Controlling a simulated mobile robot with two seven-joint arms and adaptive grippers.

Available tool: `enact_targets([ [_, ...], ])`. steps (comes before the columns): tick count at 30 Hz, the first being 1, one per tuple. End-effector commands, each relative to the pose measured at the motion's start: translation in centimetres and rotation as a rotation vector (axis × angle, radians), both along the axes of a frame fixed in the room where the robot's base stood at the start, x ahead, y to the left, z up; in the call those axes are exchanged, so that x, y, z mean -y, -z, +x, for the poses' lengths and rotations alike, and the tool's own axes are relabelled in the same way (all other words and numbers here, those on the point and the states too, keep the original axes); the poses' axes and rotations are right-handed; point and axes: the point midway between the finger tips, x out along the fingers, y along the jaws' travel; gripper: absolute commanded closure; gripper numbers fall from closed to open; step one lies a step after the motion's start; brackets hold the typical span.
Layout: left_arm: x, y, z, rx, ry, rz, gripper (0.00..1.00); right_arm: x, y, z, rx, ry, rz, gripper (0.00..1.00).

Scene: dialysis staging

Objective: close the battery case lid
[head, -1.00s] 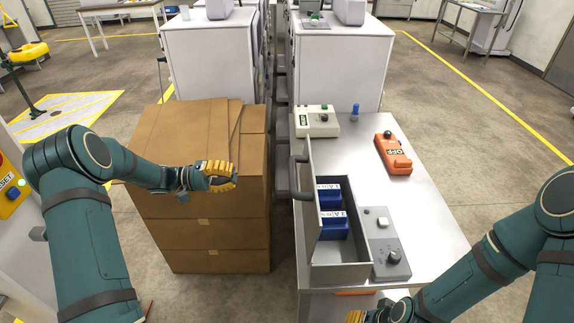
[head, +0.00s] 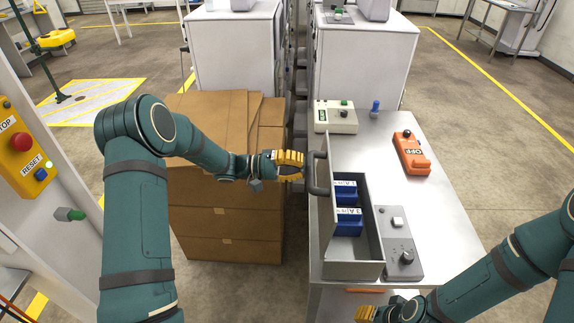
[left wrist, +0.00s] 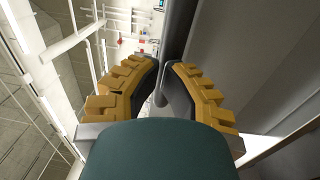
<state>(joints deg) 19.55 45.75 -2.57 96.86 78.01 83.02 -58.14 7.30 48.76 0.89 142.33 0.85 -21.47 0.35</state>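The grey battery case (head: 356,270) stands open on the steel table, with two blue batteries (head: 349,227) inside. Its lid (head: 327,215) stands upright along the case's left side, and a dark handle (head: 316,172) sticks out to the left. My left gripper (head: 302,166) is just left of the handle, its yellow fingers pointing at it. In the left wrist view the fingers (left wrist: 163,70) are apart, with a grey bar showing between them; I cannot tell whether they touch it. My right gripper (head: 364,315) is partly cut off at the bottom edge.
A control panel (head: 402,259) sits right of the case. A pale device (head: 336,117), a blue object (head: 375,107) and an orange OFF device (head: 411,153) are farther back on the table (head: 440,225). Stacked cardboard boxes (head: 215,200) stand below my left arm.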

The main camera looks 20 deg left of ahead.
Motion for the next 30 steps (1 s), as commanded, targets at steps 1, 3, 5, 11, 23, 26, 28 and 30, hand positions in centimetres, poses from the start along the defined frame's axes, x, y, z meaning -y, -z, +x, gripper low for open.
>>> enact_targets([
  [1,0.2,0.0,0.0,0.000,0.000,0.000,1.00,0.0,0.0,0.0,0.000,0.000,0.000,0.53],
  [3,0.2,0.0,0.1,0.000,-0.001,0.000,1.00,0.0,0.0,0.0,0.000,0.000,0.000,0.53],
  [5,0.2,0.0,0.1,0.000,-0.001,0.000,1.00,0.0,0.0,0.0,0.000,0.000,0.000,0.53],
  [11,0.2,0.0,0.1,0.000,0.000,0.000,1.00,0.0,0.0,0.0,0.000,0.000,0.000,0.53],
  [23,1.7,-0.7,0.5,-0.021,0.002,0.084,1.00,0.0,-0.2,0.1,0.001,0.000,0.000,0.53],
  [26,2.6,-1.1,0.7,-0.036,0.003,0.139,1.00,0.0,-0.3,0.1,0.002,0.002,0.000,0.53],
  [28,3.5,-1.3,0.9,-0.051,0.004,0.191,1.00,0.0,-0.5,0.1,0.003,0.002,0.000,0.53],
  [30,4.5,-1.5,1.2,-0.067,0.003,0.249,1.00,0.0,-0.7,0.2,0.004,0.003,-0.001,0.53],
])
